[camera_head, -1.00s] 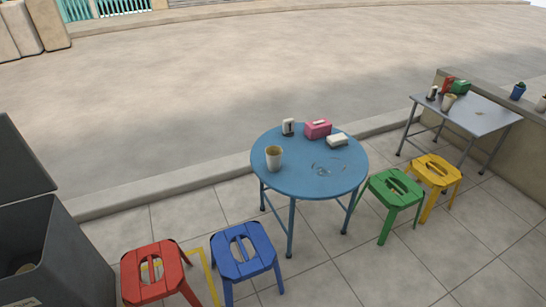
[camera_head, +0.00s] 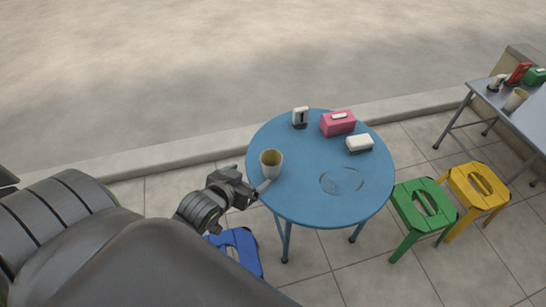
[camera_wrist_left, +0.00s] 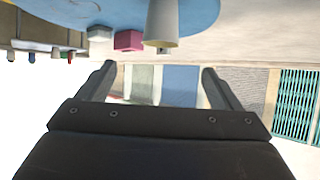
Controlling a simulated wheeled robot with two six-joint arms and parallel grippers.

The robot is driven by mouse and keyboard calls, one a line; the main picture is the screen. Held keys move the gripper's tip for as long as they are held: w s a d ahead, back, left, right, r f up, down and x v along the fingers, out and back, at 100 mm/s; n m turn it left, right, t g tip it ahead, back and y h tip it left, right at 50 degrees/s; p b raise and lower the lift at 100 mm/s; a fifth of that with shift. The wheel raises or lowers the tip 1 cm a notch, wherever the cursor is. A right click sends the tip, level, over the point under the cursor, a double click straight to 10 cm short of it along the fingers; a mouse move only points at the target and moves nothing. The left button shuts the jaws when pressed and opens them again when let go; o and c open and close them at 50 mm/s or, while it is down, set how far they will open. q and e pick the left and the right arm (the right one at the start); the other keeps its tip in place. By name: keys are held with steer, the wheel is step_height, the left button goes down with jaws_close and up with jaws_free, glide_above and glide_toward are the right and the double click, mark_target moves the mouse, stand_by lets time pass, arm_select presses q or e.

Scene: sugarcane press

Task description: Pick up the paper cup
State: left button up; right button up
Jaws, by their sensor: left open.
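The paper cup (camera_head: 271,164) stands upright near the left edge of the round blue table (camera_head: 310,195). It is pale outside and tan inside. My left gripper (camera_head: 256,182) is at the table's left edge, just left of and in front of the cup, open and empty. In the left wrist view, which looks upside down, the cup (camera_wrist_left: 163,26) hangs from the top, beyond the open fingers (camera_wrist_left: 158,72) and not between them. My right gripper is not in view.
On the table are a pink tissue box (camera_head: 338,123), a small white box (camera_head: 359,143) and a white-and-black holder (camera_head: 300,117). A blue stool (camera_head: 240,252) is below my left arm. Green (camera_head: 424,207) and yellow (camera_head: 479,190) stools stand at right, near a grey table (camera_head: 535,115).

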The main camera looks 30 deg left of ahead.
arm_select(q)
steer(key=w, duration=0.2)
steer(key=b, duration=0.3)
glide_toward(276, 155)
steer(key=x, duration=0.3)
steer(key=b+x, duration=0.1)
steer(key=x, duration=0.4)
steer(key=shift+f+b, duration=0.1)
steer(key=shift+b, duration=0.2)
steer(key=shift+w+f, duration=0.1)
steer(key=shift+w, duration=0.15)
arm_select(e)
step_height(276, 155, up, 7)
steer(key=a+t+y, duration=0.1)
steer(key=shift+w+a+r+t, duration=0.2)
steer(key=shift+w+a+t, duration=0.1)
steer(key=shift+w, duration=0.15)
arm_select(q)
steer(key=c, duration=1)
